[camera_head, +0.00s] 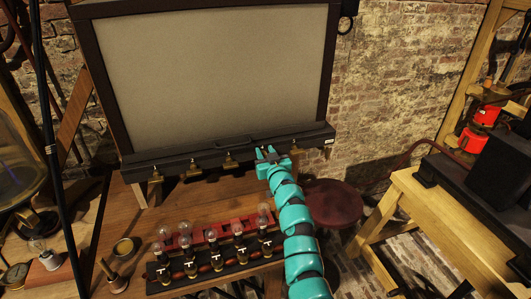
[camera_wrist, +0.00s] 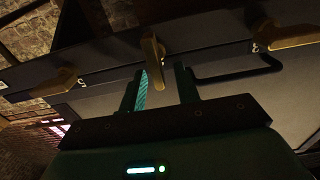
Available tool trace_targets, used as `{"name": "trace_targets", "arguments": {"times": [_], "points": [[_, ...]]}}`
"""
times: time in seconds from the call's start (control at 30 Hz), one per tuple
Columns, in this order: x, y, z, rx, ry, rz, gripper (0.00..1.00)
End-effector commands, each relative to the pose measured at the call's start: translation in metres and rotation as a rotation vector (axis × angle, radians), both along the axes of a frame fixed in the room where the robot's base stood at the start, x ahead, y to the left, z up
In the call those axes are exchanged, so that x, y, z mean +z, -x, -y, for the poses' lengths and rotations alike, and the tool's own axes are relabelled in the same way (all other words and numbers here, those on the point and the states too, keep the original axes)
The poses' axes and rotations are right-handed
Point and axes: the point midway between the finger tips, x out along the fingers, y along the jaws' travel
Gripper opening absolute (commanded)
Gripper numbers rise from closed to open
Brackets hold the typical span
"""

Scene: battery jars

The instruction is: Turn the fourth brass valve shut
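The row of brass valves sits along the dark rail under the big grey panel. The fourth brass valve (camera_wrist: 153,50) is in the middle of the wrist view, its handle standing across the rail. My gripper (camera_wrist: 161,72) is open, with the handle's end near the gap between its fingertips; I cannot tell whether they touch. In the head view my gripper (camera_head: 267,152) is at the rail and largely hides this valve. The third valve (camera_wrist: 285,38), marked 3, and another valve (camera_wrist: 55,83) have handles slanted nearly along the rail.
A black handle bar (camera_wrist: 240,72) lies close beside my gripper on the rail. Below the rail, a rack of several glass bulbs (camera_head: 210,258) stands on the wooden bench (camera_head: 190,205). A dark red stool (camera_head: 333,200) and a wooden table (camera_head: 440,205) are to the right.

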Motion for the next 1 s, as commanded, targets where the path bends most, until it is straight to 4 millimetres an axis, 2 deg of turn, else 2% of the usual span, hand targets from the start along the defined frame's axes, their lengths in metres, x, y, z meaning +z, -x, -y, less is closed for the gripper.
{"name": "trace_targets", "arguments": {"times": [0.23,0.4,0.77,1.0], "points": [[-0.0004,-0.0001,-0.0003,0.001,0.0,-0.001,0.32],[-0.0005,-0.0001,-0.0004,0.001,-0.001,-0.001,0.0],[-0.001,-0.0003,0.0002,0.001,-0.028,-0.01,0.0],[-0.0019,-0.0012,0.003,0.001,-0.147,-0.05,0.0]]}}
